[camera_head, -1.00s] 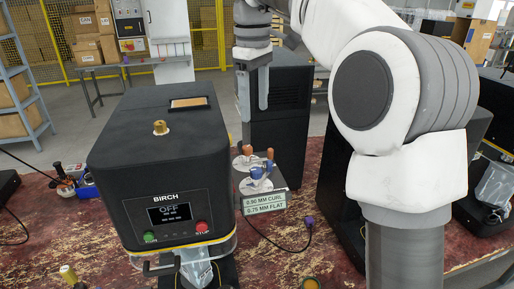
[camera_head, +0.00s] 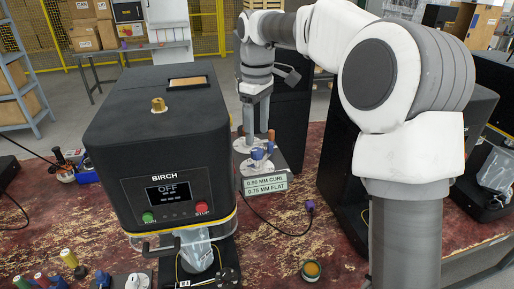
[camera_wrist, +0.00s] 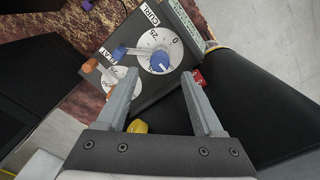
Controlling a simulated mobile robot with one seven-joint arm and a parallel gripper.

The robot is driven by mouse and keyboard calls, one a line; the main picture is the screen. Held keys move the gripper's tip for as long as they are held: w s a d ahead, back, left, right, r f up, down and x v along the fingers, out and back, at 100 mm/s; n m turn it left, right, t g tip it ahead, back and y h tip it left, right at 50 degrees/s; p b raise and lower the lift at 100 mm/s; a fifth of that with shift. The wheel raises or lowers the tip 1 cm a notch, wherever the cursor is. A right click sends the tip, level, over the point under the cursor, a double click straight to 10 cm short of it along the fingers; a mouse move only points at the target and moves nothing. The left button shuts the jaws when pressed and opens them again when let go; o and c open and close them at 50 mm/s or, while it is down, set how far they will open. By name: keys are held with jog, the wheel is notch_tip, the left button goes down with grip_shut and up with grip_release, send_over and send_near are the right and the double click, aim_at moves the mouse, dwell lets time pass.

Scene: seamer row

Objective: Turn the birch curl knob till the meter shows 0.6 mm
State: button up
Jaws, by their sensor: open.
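The birch curl knob (camera_wrist: 159,61) is blue and sits on a white dial marked CURL in the wrist view. In the head view, a blue knob (camera_head: 258,153) shows on the box behind the birch machine. The meter plate (camera_head: 265,182) on that box has a CURL line over 0.75 MM FLAT; the CURL value is too small to read surely, about 0.80 or 0.90 mm. My gripper (camera_wrist: 163,88) is open. Its fingers hang above the box, with the curl knob showing between and beyond the fingertips, apparently not touching it.
The flat dial's orange handle (camera_wrist: 88,66) lies left of the curl dial. The black BIRCH machine (camera_head: 160,125) stands left of the box, its screen showing OFF. A cable with a purple plug (camera_head: 309,206) lies on the red table. A dark cabinet stands behind.

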aim_at(257, 150)
notch_tip(257, 150, down, 5)
jog(key=shift+f, duration=0.1)
dwell(0.3)
grip_shut()
